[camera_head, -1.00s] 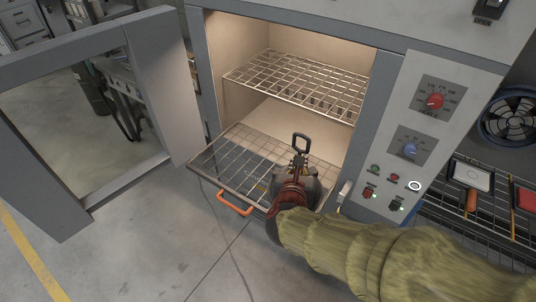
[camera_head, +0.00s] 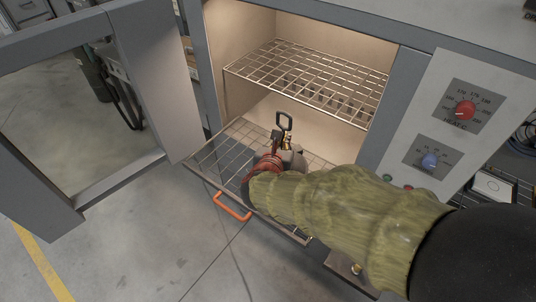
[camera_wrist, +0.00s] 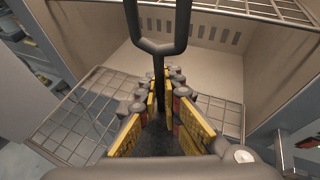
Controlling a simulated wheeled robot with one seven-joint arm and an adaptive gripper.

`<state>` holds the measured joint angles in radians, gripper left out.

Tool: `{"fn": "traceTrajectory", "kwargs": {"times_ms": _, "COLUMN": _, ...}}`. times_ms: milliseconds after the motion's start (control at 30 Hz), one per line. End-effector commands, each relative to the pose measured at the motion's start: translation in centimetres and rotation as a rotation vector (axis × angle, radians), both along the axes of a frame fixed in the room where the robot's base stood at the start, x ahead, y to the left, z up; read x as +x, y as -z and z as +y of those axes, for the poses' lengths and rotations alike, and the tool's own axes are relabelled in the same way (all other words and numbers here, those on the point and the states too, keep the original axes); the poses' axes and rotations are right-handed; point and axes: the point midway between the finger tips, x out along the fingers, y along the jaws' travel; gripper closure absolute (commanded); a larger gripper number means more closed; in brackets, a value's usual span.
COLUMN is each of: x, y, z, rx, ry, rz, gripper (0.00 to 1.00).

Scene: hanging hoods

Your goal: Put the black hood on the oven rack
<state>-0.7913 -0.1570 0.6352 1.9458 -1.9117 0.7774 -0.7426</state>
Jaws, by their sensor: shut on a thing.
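My gripper (camera_head: 284,147) is shut on the black hood, whose dark loop (camera_head: 284,121) stands up beyond the fingertips. In the wrist view the loop (camera_wrist: 157,44) rises from between the yellow-sided fingers (camera_wrist: 163,100). The rest of the hood is largely hidden by my gripper and arm. The lower oven rack (camera_head: 222,160) is a wire grid pulled out of the open oven, with an orange handle (camera_head: 232,206) at its front. My gripper is over the rack's right part. Whether the hood touches the wires I cannot tell.
The upper wire rack (camera_head: 300,75) sits inside the oven above the lower one. The open oven door (camera_head: 140,85) stands at the left. The control panel (camera_head: 448,125) with red and blue knobs is at the right. The left part of the lower rack is bare.

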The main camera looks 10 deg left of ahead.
Motion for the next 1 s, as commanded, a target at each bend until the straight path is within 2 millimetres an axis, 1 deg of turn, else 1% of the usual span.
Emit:
{"fn": "traceTrajectory", "kwargs": {"times_ms": 33, "x": 0.5, "y": 0.7, "z": 1.1, "rx": 0.000, "ry": -0.002, "rz": 0.000, "gripper": 1.00}}
{"fn": "traceTrajectory", "kwargs": {"times_ms": 100, "x": 0.9, "y": 2.1, "z": 1.8, "rx": -0.002, "ry": -0.001, "rz": 0.001, "gripper": 1.00}}
{"fn": "traceTrajectory", "kwargs": {"times_ms": 200, "x": 1.5, "y": 3.6, "z": 3.0, "rx": -0.001, "ry": 0.001, "rz": 0.000, "gripper": 1.00}}
{"fn": "traceTrajectory", "kwargs": {"times_ms": 333, "x": 2.0, "y": 4.9, "z": 4.0, "rx": -0.001, "ry": 0.000, "rz": 0.000, "gripper": 1.00}}
{"fn": "traceTrajectory", "kwargs": {"times_ms": 567, "x": 2.4, "y": 5.8, "z": 4.8, "rx": 0.000, "ry": 0.000, "rz": -0.001, "gripper": 1.00}}
{"fn": "traceTrajectory", "kwargs": {"times_ms": 633, "x": 2.6, "y": 6.6, "z": 5.3, "rx": -0.001, "ry": 0.000, "rz": 0.000, "gripper": 1.00}}
{"fn": "traceTrajectory", "kwargs": {"times_ms": 800, "x": 2.6, "y": 9.2, "z": 5.1, "rx": -0.002, "ry": 0.001, "rz": 0.000, "gripper": 1.00}}
{"fn": "traceTrajectory", "kwargs": {"times_ms": 867, "x": 2.6, "y": 9.5, "z": 5.2, "rx": 0.000, "ry": 0.001, "rz": -0.001, "gripper": 1.00}}
{"fn": "traceTrajectory", "kwargs": {"times_ms": 1000, "x": 2.6, "y": 9.2, "z": 5.2, "rx": 0.001, "ry": 0.000, "rz": -0.002, "gripper": 1.00}}
